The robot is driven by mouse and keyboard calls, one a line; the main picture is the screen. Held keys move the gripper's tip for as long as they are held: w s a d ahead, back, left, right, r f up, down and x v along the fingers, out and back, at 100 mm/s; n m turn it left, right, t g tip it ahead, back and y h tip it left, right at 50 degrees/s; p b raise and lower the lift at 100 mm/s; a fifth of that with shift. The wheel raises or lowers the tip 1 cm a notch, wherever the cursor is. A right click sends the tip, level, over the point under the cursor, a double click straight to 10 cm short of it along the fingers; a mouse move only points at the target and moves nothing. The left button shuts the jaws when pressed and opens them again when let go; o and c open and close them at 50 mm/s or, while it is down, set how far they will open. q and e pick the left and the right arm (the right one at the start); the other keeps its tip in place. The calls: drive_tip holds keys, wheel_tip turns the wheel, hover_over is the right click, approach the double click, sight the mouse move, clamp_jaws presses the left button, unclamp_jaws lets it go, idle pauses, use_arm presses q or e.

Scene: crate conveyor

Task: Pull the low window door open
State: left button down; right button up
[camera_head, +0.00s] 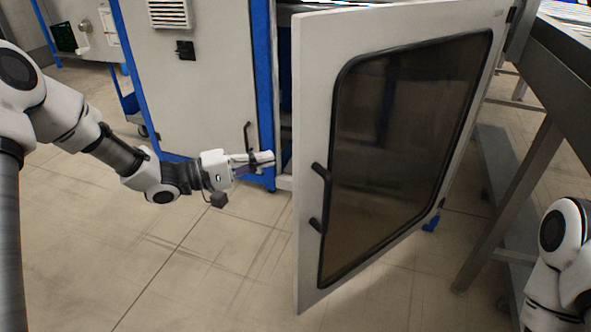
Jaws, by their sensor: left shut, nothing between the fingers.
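The low window door (312,88) is a pale panel with a dark, black-framed window. It stands swung well out from the cabinet, hinged at its right side. Its black handle (320,198) is on the left edge of the door. My left gripper (268,158) is shut and empty, left of the door's free edge and apart from the handle. My right gripper is not in view; only part of my right arm shows at the lower right.
A pale cabinet panel (205,85) with blue edging and its own black handle (248,135) stands behind my left gripper. A grey metal frame (520,185) stands to the right of the door. The tiled floor (200,280) in front is clear.

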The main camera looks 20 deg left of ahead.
sight(295, 164)
use_arm(q)
drive_tip(key=d+b, duration=0.1)
drive_tip(key=d, duration=0.1)
drive_tip(key=d+b, duration=0.1)
drive_tip(key=d, duration=0.1)
drive_tip(key=d+b, duration=0.1)
drive_tip(key=d, duration=0.2)
drive_tip(key=shift+w, duration=0.35)
